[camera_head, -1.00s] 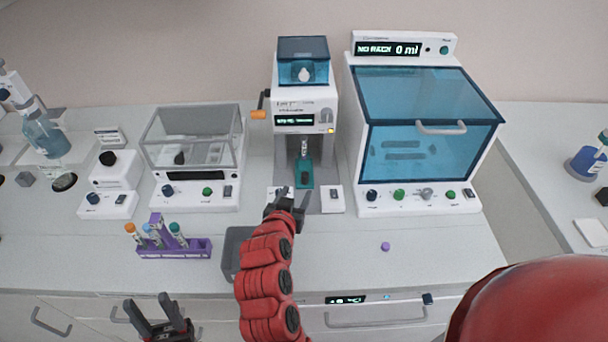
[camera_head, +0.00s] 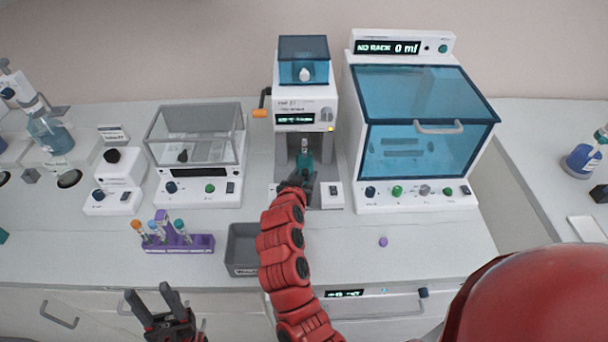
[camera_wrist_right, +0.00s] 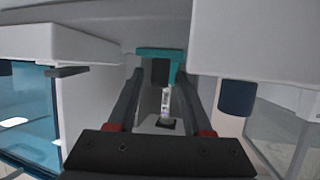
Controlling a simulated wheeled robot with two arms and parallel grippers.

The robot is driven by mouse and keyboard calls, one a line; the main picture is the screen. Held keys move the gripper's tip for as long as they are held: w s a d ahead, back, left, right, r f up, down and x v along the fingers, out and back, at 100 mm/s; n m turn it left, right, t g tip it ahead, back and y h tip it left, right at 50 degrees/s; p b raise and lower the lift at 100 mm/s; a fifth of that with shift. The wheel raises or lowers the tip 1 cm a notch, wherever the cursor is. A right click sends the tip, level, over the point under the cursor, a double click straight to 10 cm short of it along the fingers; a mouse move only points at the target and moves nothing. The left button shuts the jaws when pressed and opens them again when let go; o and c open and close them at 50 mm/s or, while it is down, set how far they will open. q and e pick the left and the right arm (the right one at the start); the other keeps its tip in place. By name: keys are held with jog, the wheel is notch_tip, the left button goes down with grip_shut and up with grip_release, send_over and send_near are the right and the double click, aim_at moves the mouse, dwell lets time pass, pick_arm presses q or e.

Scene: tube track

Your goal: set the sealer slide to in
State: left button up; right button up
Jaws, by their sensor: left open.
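The sealer is the white middle machine (camera_head: 305,95) with a blue-tinted top and an orange-handled crank. Its teal slide (camera_head: 306,160) lies low in the front bay, carrying a small tube; my right gripper hides its front part. In the right wrist view the teal slide (camera_wrist_right: 175,56) shows with its black knob (camera_wrist_right: 160,72). My right gripper (camera_head: 298,180) is at the slide's front. Its two fingers (camera_wrist_right: 160,84) stand apart on either side of the knob, with visible gaps. My left gripper (camera_head: 148,292) is open and empty, low at the front left.
White housings flank the bay closely. A blue-lidded cabinet (camera_head: 425,130) stands right, a clear-lidded machine (camera_head: 195,150) left. A purple tube rack (camera_head: 180,243), a grey bin (camera_head: 240,255) and a purple cap (camera_head: 383,241) are on the counter. The right front counter is mostly clear.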

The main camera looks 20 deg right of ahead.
grip_shut()
dwell(1.2)
